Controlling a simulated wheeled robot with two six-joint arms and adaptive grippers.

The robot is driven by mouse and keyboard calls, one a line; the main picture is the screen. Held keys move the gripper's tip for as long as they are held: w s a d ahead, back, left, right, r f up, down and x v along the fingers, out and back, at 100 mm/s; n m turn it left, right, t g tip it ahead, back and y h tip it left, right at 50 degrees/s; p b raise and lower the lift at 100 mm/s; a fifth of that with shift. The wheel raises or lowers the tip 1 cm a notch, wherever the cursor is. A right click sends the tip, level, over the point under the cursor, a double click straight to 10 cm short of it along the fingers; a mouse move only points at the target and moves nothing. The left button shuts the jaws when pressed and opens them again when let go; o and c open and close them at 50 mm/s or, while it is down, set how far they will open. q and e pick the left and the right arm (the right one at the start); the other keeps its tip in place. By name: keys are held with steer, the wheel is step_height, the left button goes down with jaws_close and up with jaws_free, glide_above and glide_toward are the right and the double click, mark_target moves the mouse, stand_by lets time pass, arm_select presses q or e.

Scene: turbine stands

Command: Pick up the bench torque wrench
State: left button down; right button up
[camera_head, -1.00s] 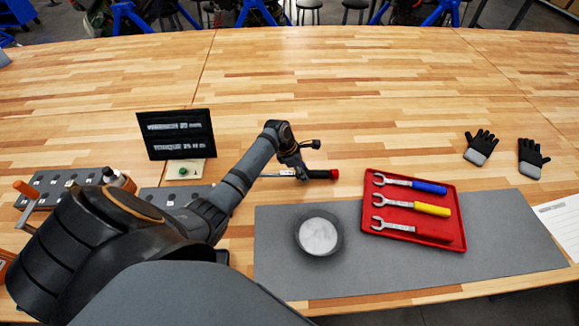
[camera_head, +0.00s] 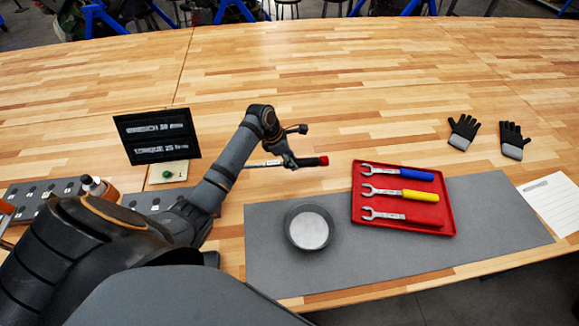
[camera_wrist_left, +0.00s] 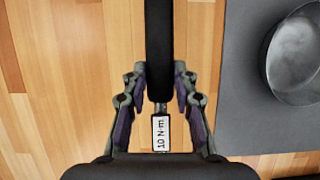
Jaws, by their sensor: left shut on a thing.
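The bench torque wrench (camera_head: 312,162) has a black handle with a red end and a thin metal shaft. In the head view it lies across my left gripper (camera_head: 287,160), red end to the right. In the left wrist view, the handle (camera_wrist_left: 159,45) runs up between the fingers of my left gripper (camera_wrist_left: 160,105), and a white label on the wrench reads "10 N·m". The gripper is shut on the wrench and seems to hold it slightly above the wooden table. My right gripper is not in view.
A grey mat (camera_head: 480,222) bears a round metal dish (camera_head: 309,230) and a red tray (camera_head: 446,218) with three coloured-handle wrenches. Black gloves (camera_head: 463,131) and a paper sheet (camera_head: 551,202) lie right. A black sign (camera_head: 156,136) stands left. The table behind the wrench is clear.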

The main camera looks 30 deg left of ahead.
arm_select(q)
steer(key=s+d+r+b, duration=0.3)
steer(key=s+d+r, duration=0.4)
steer(key=d+r, duration=0.2)
steer(key=d, duration=0.2)
steer(key=shift+d+r, duration=0.15)
steer(key=shift+d, duration=0.2)
steer(key=c, duration=1.6)
jaws_free()
jaws_close()
